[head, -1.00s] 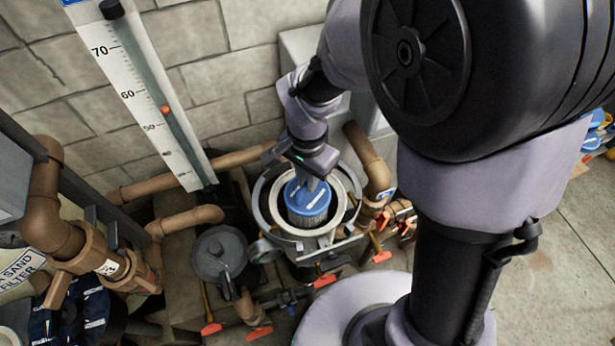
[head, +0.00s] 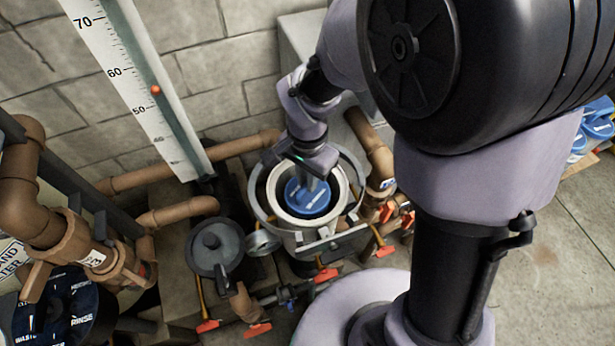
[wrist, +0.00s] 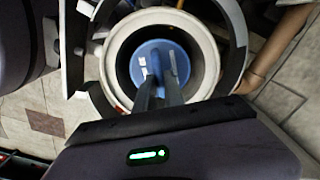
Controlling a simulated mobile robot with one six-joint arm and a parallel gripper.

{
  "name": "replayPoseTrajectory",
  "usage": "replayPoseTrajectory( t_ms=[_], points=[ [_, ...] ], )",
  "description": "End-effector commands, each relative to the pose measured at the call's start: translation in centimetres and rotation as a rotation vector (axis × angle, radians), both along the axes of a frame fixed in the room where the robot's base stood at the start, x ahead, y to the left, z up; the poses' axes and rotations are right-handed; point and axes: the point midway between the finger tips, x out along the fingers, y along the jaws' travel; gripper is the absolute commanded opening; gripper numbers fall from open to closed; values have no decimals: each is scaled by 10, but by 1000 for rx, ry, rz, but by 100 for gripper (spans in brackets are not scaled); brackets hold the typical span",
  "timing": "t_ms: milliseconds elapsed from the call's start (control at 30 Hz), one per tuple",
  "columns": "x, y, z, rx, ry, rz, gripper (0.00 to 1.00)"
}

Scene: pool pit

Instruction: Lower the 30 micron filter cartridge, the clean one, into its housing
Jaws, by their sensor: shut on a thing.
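The filter cartridge shows its blue top cap (head: 307,196) inside the open mouth of the round housing (head: 343,198). Its pleated side is hidden below the housing rim. My gripper (head: 312,178) is above the cap and shut on the cartridge at its top. In the wrist view, the gripper fingers (wrist: 158,82) reach down to the blue cap (wrist: 160,62), which sits inside the pale housing ring (wrist: 112,65) with a dark gap around it. I cannot tell whether the cartridge touches the bottom.
A grey lidded pot (head: 217,250) stands left of the housing. Brown pipes (head: 190,173) run along the wall and red-handled valves (head: 327,274) sit below. A scale tube (head: 135,85) leans at upper left. Blue-topped items (head: 597,122) are at far right.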

Motion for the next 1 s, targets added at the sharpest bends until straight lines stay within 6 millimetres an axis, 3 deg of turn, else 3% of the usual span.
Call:
replayPoseTrajectory(
  t_ms=[1000],
  points=[
    [1,0,-27,1,-1,0,0]
  ],
)
